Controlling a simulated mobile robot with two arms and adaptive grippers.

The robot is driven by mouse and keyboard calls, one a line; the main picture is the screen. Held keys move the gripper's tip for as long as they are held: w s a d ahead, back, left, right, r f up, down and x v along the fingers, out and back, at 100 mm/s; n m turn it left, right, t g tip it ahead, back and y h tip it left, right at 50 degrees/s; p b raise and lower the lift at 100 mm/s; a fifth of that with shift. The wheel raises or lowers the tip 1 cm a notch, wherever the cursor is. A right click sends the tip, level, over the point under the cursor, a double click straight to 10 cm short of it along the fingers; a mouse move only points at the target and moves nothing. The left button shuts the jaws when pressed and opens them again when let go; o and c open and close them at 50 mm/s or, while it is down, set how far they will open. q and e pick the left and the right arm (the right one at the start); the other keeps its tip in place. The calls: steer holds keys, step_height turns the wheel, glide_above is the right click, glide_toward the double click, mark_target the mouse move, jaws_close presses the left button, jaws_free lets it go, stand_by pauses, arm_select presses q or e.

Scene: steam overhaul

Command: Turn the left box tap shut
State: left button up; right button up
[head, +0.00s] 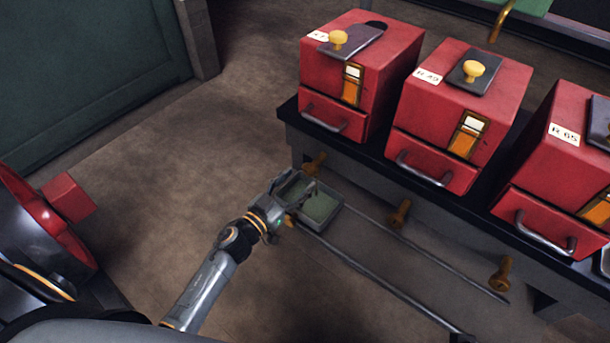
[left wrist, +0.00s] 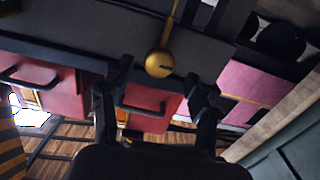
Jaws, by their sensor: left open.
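The left box tap (head: 315,163) is a small brass fitting on the front of the dark bench, below the leftmost red box (head: 359,72). My left gripper (head: 297,187) is open, just below and left of this tap in the head view. In the left wrist view a round brass knob with a thin stem (left wrist: 159,64) shows between the spread fingers of my left gripper (left wrist: 160,80), with no clear contact. The fingers hold nothing. How far the tap is turned cannot be told. My right gripper is not in view.
Two more red boxes (head: 462,105) (head: 570,160) stand to the right, with brass taps (head: 400,213) (head: 500,273) below them. A shallow grey tray (head: 338,213) lies beneath my left gripper, with long rails running right. Open floor (head: 160,160) is at the left.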

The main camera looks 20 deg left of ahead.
mark_target(307, 172)
arm_select(q)
steer(key=shift+x, duration=1.85)
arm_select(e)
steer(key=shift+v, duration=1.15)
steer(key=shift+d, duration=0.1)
arm_select(q)
steer(key=c, duration=1.2)
